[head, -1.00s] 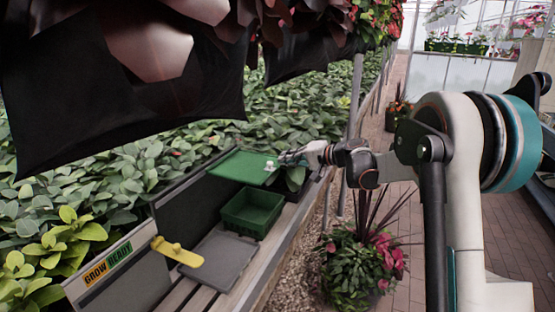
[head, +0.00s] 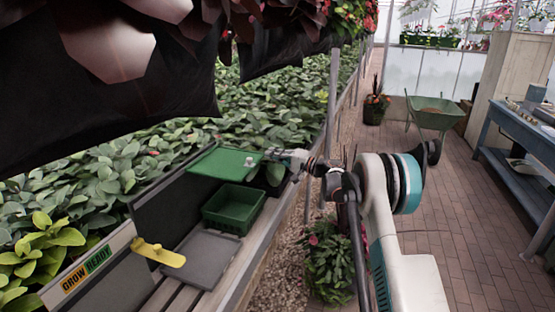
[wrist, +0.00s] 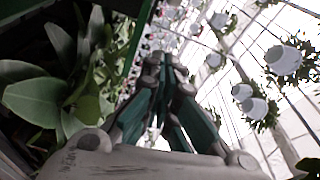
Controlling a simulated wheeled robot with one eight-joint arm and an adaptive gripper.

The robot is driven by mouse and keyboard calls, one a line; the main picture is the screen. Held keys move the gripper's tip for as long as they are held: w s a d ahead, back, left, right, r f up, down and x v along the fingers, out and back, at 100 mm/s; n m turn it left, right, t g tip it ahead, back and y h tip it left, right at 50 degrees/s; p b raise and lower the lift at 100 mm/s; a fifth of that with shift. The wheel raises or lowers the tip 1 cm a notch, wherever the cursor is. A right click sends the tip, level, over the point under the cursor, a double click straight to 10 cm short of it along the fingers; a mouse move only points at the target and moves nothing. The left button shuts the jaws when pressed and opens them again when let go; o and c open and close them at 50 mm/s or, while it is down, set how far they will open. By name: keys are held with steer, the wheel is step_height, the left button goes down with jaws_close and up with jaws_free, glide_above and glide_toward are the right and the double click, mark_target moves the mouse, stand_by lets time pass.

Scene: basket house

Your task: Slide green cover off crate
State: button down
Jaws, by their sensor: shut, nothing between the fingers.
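A flat green cover (head: 222,163) lies behind and above the green crate (head: 233,208), which is open at the top and looks empty from here. A small white piece (head: 249,162) sits on the cover near its right edge. My gripper (head: 268,154) reaches in from the right, its tips at the cover's right edge; I cannot tell whether they touch. In the wrist view my gripper (wrist: 172,62) is shut and empty, with a dark green edge, likely the cover (wrist: 138,45), left of the fingers.
A grey tray (head: 203,258) and a yellow hand tool (head: 158,252) lie at the front of the slatted bench, by a GROW READY sign (head: 87,269). Leafy plants (head: 90,180) fill the bed behind. A potted plant (head: 328,265) stands beside the bench. A green wheelbarrow (head: 434,113) is on the brick aisle.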

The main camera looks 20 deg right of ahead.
mark_target(261, 158)
steer(key=b+x, duration=0.1)
steer(key=x, duration=0.4)
steer(key=shift+w+a+f, duration=0.15)
steer(key=shift+a, duration=0.05)
steer(key=shift+a+f+b, duration=0.1)
steer(key=shift+a+b, duration=0.15)
steer(key=shift+b, duration=0.2)
steer(key=s, duration=0.1)
steer(key=s+a+b, duration=0.1)
steer(key=s, duration=0.1)
steer(key=shift+s+a, duration=0.15)
steer(key=shift+a, duration=0.05)
steer(key=shift+f, duration=0.1)
